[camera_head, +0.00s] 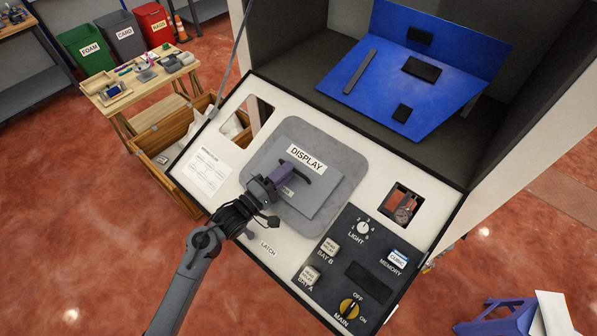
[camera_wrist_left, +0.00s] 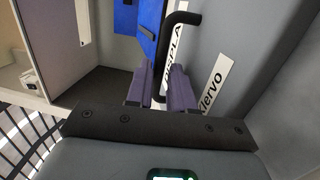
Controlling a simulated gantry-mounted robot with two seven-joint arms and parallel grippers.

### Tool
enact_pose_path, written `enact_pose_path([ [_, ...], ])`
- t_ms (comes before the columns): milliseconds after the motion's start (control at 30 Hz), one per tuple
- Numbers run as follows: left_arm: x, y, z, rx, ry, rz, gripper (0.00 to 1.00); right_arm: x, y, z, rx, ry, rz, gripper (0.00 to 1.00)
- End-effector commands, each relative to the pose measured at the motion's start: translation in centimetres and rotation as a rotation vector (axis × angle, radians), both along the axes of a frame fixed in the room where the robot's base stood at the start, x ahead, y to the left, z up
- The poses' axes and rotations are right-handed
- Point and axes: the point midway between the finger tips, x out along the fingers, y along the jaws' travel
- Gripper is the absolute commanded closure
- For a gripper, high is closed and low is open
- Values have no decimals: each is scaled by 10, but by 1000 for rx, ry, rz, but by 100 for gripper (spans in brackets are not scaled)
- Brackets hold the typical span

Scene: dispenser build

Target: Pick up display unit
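The display unit (camera_head: 320,196) is a flat grey plate with a black bar handle and a small label, lying over a rounded grey pad (camera_head: 345,160) on the sloped white panel. A white DISPLAY label (camera_head: 306,158) shows just beyond the handle. My left gripper (camera_head: 291,168) has purple fingers at the handle. In the left wrist view the handle (camera_wrist_left: 181,19) runs down between the fingers, which sit close on both sides and look shut on it. I cannot tell whether the plate touches the pad. My right gripper is not in view.
The panel has two cut-outs, a dark control block (camera_head: 362,265) with knobs and buttons, and a LATCH label (camera_head: 268,249). Behind it, a blue angled board (camera_head: 400,75) stands in the open cabinet. A wooden crate (camera_head: 165,155) and a tool table (camera_head: 140,78) stand at left.

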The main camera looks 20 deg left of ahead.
Motion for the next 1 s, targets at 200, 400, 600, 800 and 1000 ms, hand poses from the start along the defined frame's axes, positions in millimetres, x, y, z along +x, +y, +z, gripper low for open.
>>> enact_pose_path([
  [200,0,0,0,0,0,0,100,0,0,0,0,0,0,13],
  [400,0,0,0,0,1,0,100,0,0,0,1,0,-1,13],
  [600,0,0,0,0,1,0,100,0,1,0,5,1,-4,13],
  [800,0,0,0,0,1,0,100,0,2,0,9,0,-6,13],
  [1000,0,0,0,0,1,0,100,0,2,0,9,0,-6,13],
])
